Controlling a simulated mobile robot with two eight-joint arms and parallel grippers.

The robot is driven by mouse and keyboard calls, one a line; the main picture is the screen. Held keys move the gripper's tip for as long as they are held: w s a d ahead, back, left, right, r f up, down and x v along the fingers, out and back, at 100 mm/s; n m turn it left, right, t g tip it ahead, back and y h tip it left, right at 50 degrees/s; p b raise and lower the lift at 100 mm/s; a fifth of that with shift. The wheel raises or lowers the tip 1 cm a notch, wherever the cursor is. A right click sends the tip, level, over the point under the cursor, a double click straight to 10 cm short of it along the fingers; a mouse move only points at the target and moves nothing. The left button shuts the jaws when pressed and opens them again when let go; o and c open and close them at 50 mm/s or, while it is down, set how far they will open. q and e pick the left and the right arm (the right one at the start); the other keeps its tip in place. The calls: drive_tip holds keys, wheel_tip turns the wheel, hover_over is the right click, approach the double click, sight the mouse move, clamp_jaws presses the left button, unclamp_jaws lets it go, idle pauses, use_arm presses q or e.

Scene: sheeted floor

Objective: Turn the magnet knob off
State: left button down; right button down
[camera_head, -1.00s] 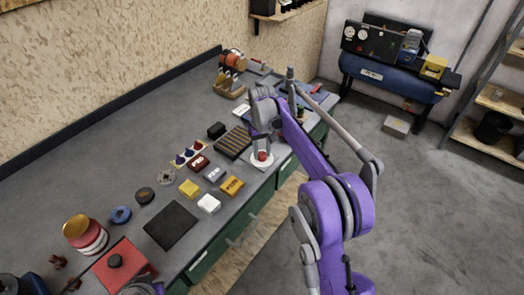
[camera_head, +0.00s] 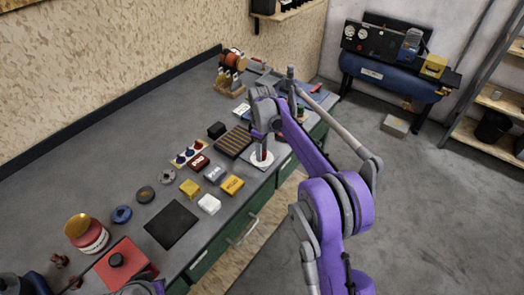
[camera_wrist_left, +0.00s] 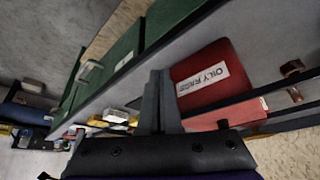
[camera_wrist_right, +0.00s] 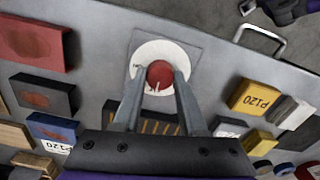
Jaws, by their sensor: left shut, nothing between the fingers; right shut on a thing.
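The magnet knob (camera_wrist_right: 160,74) is a small red knob on a round white dial (camera_wrist_right: 148,52), set on a grey square plate. In the head view the white dial (camera_head: 268,163) lies near the bench's front edge, and the gripper largely hides the knob. My right gripper (camera_wrist_right: 160,78) points down with one finger on each side of the knob and is shut on it. My left gripper (camera_wrist_left: 161,75) is shut and empty beside the red box labelled OILY RAGS (camera_wrist_left: 196,68).

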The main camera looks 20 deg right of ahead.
drive_tip(key=shift+n, duration=0.4)
drive_tip(key=shift+c, duration=2.3)
unclamp_jaws()
drive_tip(key=shift+r, duration=0.1)
wheel_tip(320, 180, up, 11)
drive_tip(key=shift+f+p, duration=0.2)
drive_tip(key=shift+p, duration=0.25)
